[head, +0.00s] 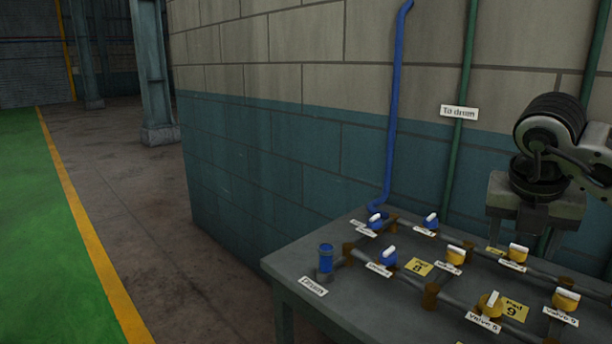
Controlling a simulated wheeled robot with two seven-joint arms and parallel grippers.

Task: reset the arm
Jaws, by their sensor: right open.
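My right arm (572,150) comes in from the right edge, bent at a dark wrist joint. My right gripper (524,238) hangs below it, pointing down above the back right of the table. Its jaws are open, with nothing seen between them. My left gripper is not in view.
A grey table (300,262) carries pipes with blue valves (388,256) and yellow valves (491,304), with labels and yellow pad tags. A blue cylinder (326,258) stands by the "Drum" label (313,286). A brick wall (290,150) is behind; open floor (200,270) lies left.

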